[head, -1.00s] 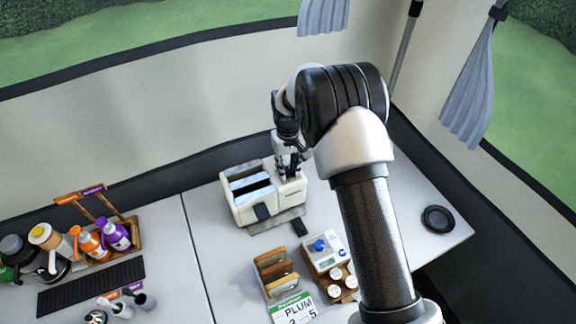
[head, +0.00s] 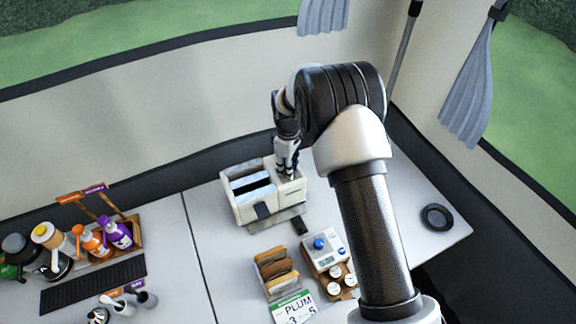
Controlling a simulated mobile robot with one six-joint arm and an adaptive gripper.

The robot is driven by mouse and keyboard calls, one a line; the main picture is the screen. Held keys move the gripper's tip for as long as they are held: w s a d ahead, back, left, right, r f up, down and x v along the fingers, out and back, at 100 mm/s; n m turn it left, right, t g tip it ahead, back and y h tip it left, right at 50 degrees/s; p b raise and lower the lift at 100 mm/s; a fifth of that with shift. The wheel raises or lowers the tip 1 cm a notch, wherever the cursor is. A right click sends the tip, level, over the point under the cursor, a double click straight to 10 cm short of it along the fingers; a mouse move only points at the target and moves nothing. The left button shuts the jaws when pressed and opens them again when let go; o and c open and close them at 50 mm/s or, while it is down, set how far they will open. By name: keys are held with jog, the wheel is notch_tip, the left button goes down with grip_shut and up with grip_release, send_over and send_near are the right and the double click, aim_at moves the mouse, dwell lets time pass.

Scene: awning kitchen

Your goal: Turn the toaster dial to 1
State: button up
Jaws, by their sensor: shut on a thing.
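The toaster (head: 240,213) is a cream box on the counter with two slots in its top and a dark lever on its front. My gripper (head: 287,174) points down onto the right part of the toaster's top. Its fingers are shut on the dial there. The dial is hidden by the fingers, so its setting cannot be read.
A rack of bread slices (head: 275,270) and a small tray with a blue-knobbed device (head: 321,246) and white jars stand in front. Bottles (head: 93,243) are at left. A black disc (head: 437,217) lies right; counter around it is clear.

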jog(key=shift+n, duration=0.4)
jog(key=o, duration=1.1)
notch_tip(320, 180, up, 12)
jog(key=shift+r, duration=0.1)
dwell(0.5)
